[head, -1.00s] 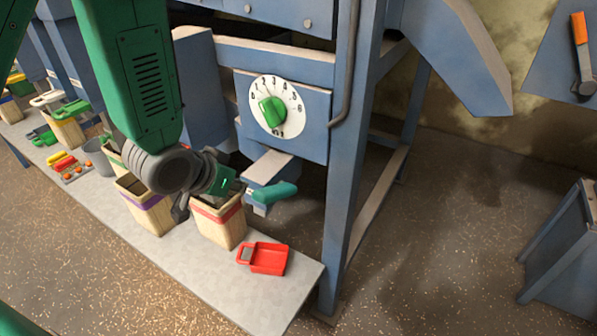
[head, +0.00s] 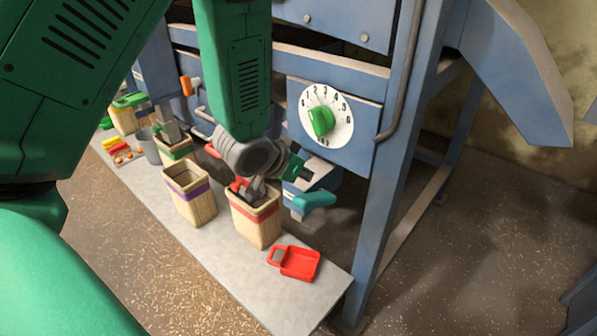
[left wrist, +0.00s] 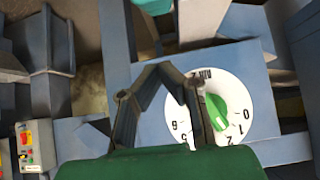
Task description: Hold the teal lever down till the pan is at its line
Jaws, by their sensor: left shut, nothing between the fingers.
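The teal lever (head: 314,201) sticks out below the dial panel, just above the shelf; a green-teal piece at the top of the left wrist view (left wrist: 153,6) looks like it. My left gripper (head: 255,190) is shut and empty. In the head view its fingers overlap the mouth of a red-banded bucket (head: 256,220), left of the lever and apart from it. In the left wrist view the fingers (left wrist: 175,78) cross the white dial. A red scoop-like pan (head: 298,263) lies on the shelf; I cannot tell whether it is the task's pan. No level line is visible. My right gripper is out of view.
A white dial with a green knob (head: 320,121) sits above the lever. A purple-banded bucket (head: 190,195) and other buckets line the grey shelf (head: 240,275). A blue frame post (head: 400,150) stands right of the lever. Floor at the right is open.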

